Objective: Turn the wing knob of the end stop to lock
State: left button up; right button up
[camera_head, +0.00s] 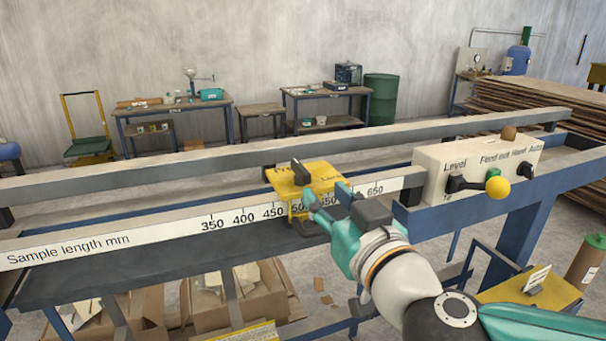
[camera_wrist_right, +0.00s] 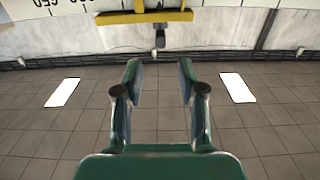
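The yellow end stop (camera_head: 320,182) sits on the sample-length rail, over the scale at about 500 to 600. Its black wing knob (camera_head: 300,172) stands up on the top face, towards the left. My right gripper (camera_head: 326,193) is just in front of the end stop, at its right side. In the right wrist view its two fingers (camera_wrist_right: 160,78) are apart with nothing between them. That view shows the end stop's yellow edge (camera_wrist_right: 140,17) beyond the fingertips, with a small dark part (camera_wrist_right: 160,38) below it. I cannot tell whether the gripper touches the end stop. My left gripper is not in view.
The scale rail (camera_head: 130,235) runs across the front, with a second grey rail (camera_head: 180,168) behind it. A control box (camera_head: 470,172) with a yellow ball lever (camera_head: 497,189) stands right of the end stop. Cardboard boxes (camera_head: 230,300) lie below.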

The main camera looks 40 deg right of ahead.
aim_at(294, 160)
jog(key=b+x, duration=0.2)
jog(key=x, duration=0.9)
jog(key=shift+a, duration=0.1)
